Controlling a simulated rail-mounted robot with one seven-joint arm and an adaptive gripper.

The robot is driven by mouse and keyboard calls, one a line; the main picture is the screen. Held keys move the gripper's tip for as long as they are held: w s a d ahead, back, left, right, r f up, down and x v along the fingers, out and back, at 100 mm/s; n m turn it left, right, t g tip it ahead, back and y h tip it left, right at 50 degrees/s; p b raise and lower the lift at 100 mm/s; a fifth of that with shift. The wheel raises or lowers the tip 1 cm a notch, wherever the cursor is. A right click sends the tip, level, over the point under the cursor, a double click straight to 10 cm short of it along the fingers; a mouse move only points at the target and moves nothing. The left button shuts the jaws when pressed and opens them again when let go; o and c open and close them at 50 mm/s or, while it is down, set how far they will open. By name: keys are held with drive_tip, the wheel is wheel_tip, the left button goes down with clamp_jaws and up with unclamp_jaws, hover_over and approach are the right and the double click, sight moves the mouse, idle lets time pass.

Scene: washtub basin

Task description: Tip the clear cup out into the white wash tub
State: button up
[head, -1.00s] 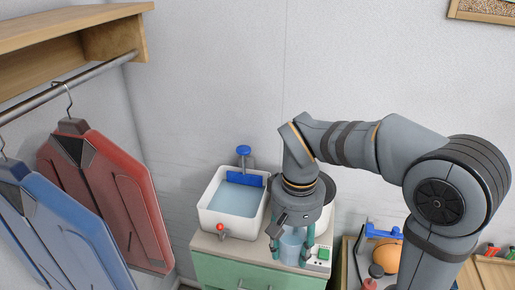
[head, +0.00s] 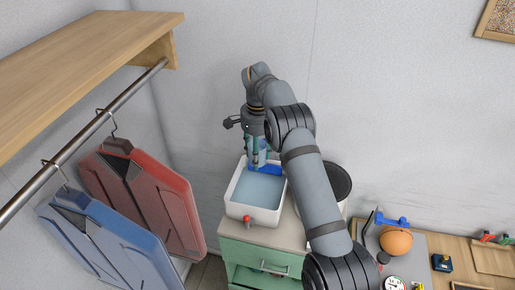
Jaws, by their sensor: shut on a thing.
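The white wash tub (head: 240,211) sits on the cabinet top and holds pale blue water. A red knob is on its front wall, and a blue fitting is at its back edge. My gripper (head: 257,156) is above the back part of the tub. It is shut on the clear cup (head: 258,153), which looks bluish and roughly upright between the fingers. The fingers partly cover the cup, and its contents cannot be made out clearly.
The green cabinet (head: 262,258) carries the tub. A white, dark-topped round container (head: 340,180) stands right of it, partly behind my arm. A wooden table (head: 430,276) with an orange ball (head: 396,241) is at right. Red (head: 155,205) and blue jackets (head: 110,245) hang at left.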

drive_tip(key=shift+w+a+f+t+y+b, duration=0.15)
drive_tip(key=shift+a+f+t+y, duration=0.05)
drive_tip(key=shift+f+t+y, duration=0.4)
drive_tip(key=shift+w+a+f+t+y+b, duration=0.15)
drive_tip(key=shift+f+t+y, duration=0.35)
drive_tip(key=shift+y, duration=0.1)
drive_tip(key=shift+w+a+f+t+y+p, duration=0.2)
drive_tip(key=shift+t+y+p, duration=0.1)
drive_tip(key=shift+t+y, duration=0.2)
drive_tip(key=shift+w+f+b, duration=0.1)
drive_tip(key=shift+f+b, duration=0.3)
drive_tip(key=shift+b, duration=0.25)
drive_tip(key=shift+w+f+b, duration=0.1)
drive_tip(key=shift+b, duration=0.85)
drive_tip(key=shift+a+f+t+y+b, duration=0.15)
drive_tip(key=shift+t+y+b, duration=0.15)
drive_tip(key=shift+b, duration=0.6)
drive_tip(key=b, duration=0.5)
drive_tip(key=f+t+y+b, duration=0.1)
drive_tip(key=b, duration=0.4)
drive_tip(key=shift+w+a, duration=0.2)
drive_tip(key=shift+w, duration=0.05)
drive_tip(key=t+y+b, duration=0.1)
drive_tip(key=b, duration=0.6)
drive_tip(key=t+y+b, duration=0.1)
drive_tip(key=b, duration=0.6)
drive_tip(key=shift+w+a+f+t+y, duration=0.2)
drive_tip(key=shift+f+t+y, duration=0.1)
drive_tip(key=shift+f, duration=0.1)
